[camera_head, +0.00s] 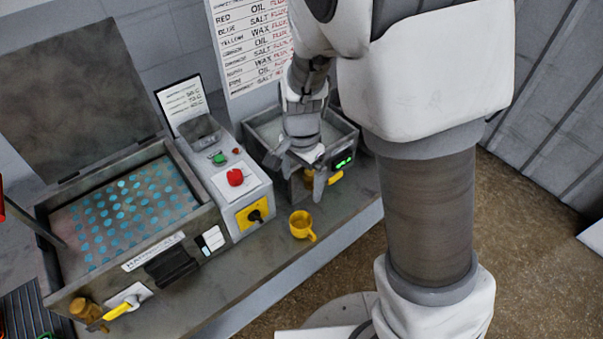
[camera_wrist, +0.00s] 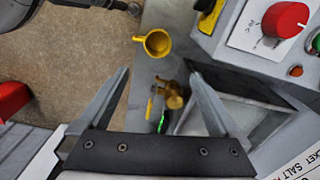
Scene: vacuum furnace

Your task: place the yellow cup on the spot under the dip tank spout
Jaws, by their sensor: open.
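The yellow cup (camera_head: 302,225) stands upright on the bench near its front edge, its handle toward the lower right. It also shows at the top of the wrist view (camera_wrist: 157,43). The dip tank (camera_head: 258,150) stands behind it, with a green-lit display and a brass spout (camera_wrist: 174,96) with a yellow lever on its front. In the head view the cup sits a little in front of the spout; the exact spot under it is partly hidden by my gripper. My gripper (camera_head: 296,178) is open and empty in front of the tank, above and behind the cup, not touching it.
The bench front edge is close to the cup.

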